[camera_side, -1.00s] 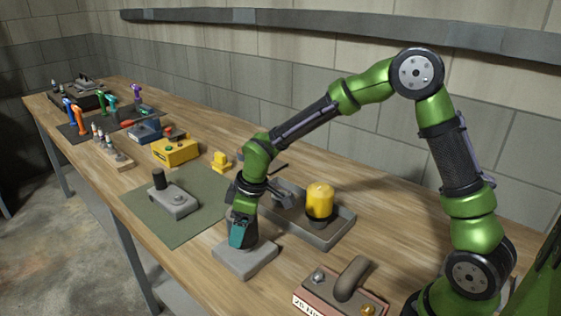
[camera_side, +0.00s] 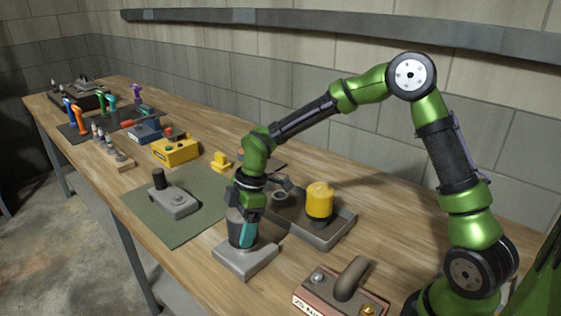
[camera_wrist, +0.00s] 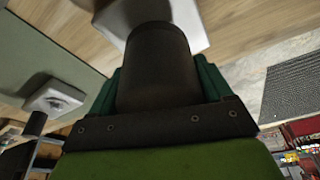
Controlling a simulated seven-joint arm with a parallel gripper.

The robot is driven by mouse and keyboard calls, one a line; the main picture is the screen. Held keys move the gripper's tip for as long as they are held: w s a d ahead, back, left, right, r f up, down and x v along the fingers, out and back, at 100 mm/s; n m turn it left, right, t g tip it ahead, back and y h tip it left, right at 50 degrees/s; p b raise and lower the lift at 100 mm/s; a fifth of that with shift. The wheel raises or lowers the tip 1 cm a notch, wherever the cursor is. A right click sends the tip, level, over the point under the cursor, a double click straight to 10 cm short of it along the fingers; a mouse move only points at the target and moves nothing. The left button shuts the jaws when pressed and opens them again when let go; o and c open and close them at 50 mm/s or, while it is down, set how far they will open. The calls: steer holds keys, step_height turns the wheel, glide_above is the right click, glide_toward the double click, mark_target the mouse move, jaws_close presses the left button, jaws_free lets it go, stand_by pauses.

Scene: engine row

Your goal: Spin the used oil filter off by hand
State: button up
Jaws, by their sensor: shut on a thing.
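My gripper (camera_side: 243,232) points down over a grey block (camera_side: 246,261) on the bench near the front. It is shut on a dark cylinder, the used oil filter (camera_wrist: 158,68), with a teal finger on each side in the wrist view. The filter is upright above the block, and the block shows pale behind it in the wrist view (camera_wrist: 196,20). The fingers hide part of the filter in the side view. I cannot tell whether the filter still touches the block.
A grey tray (camera_side: 338,232) with a yellow cylinder (camera_side: 320,199) stands just behind my gripper. A green mat (camera_side: 180,232) with a grey fixture (camera_side: 173,198) lies to the left. A red-brown block with a curved handle (camera_side: 338,290) sits at front right.

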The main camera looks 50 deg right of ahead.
steer(key=n+g, duration=0.1)
steer(key=n, duration=0.2)
steer(key=shift+s, duration=0.1)
stand_by(0.3)
steer(key=o, duration=1.2)
steer(key=shift+o, duration=0.2)
